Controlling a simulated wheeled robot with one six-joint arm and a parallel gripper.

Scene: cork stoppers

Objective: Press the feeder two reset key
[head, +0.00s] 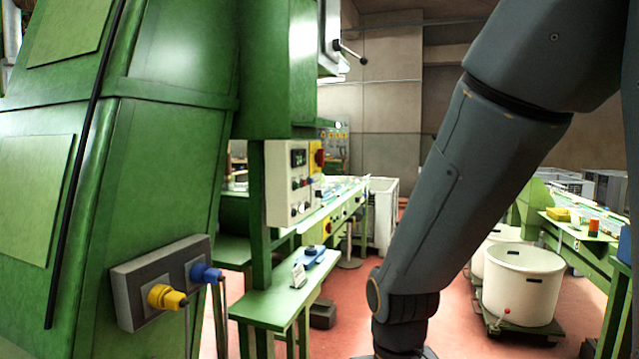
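A pale control panel (276,178) is fixed to the green machine in the middle left of the head view. It carries a small dark display (297,157), several small buttons and knobs, and a red rotary switch on a yellow plate (317,158). The labels are too small to read, so I cannot tell which key, if any, is the feeder two reset key. My arm comes down from the upper right to the bottom edge, right of the panel and apart from it in the picture. My gripper is out of view.
A large green machine (170,150) fills the left, with a grey socket box (130,300) holding yellow and blue plugs. A low green bench (265,308) stands below the panel. White tubs (520,285) on a wheeled base stand at right. Red floor (470,335) shows between.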

